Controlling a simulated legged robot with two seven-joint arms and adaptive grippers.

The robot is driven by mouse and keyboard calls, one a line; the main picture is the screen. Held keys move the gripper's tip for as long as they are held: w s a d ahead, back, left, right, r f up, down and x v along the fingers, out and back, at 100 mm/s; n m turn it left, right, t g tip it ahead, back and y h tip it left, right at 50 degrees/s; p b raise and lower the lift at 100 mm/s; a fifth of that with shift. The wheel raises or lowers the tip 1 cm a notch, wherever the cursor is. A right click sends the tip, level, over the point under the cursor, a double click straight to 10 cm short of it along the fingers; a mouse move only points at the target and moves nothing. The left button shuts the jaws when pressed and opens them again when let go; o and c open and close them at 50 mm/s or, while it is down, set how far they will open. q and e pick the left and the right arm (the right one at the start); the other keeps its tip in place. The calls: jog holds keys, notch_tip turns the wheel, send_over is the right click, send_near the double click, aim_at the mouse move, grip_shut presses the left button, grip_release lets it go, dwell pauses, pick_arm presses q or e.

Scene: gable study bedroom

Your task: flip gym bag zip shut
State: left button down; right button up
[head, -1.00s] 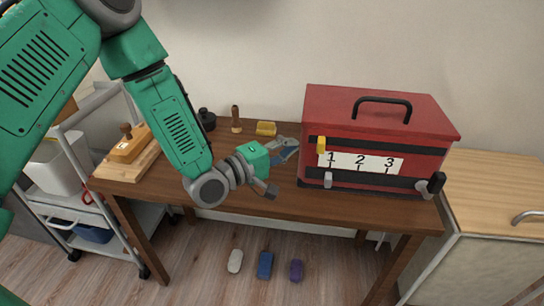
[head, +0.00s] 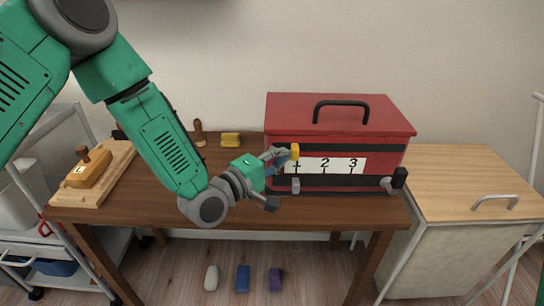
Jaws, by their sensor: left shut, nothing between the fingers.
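The red bag (head: 335,110), box-like with a black handle on top, stands on the right of the wooden table. Its front has dark bands and a white strip (head: 342,165) marked 1, 2, 3. A yellow tab (head: 295,151) is at the strip's left end, near the 1. A grey tab (head: 295,185) is below it, and a black-ended grey knob (head: 394,183) is at the lower right. My left gripper (head: 287,157) is shut and empty, its tips at the yellow tab's left side; I cannot tell whether they touch. My right gripper is out of view.
A yellow block on a wooden board (head: 110,185) lies at the table's left. A small yellow block (head: 231,139) and a wooden-handled tool (head: 199,133) are at the back. A wooden-topped cabinet (head: 470,185) stands at right. Several small objects lie on the floor below.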

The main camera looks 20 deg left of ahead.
pick_arm(q)
jog(key=w+d+b, duration=0.1)
jog(key=w+d, duration=0.1)
jog(key=d, duration=0.5)
jog(key=w+d+b, duration=0.1)
jog(key=w+d, duration=0.1)
jog(key=d, duration=0.6)
jog(key=w+d+b, duration=0.1)
jog(key=w+d, duration=0.1)
jog(key=d, duration=0.6)
jog(key=shift+w+d, duration=0.2)
jog(key=shift+w, duration=0.05)
jog(key=shift+a, duration=0.1)
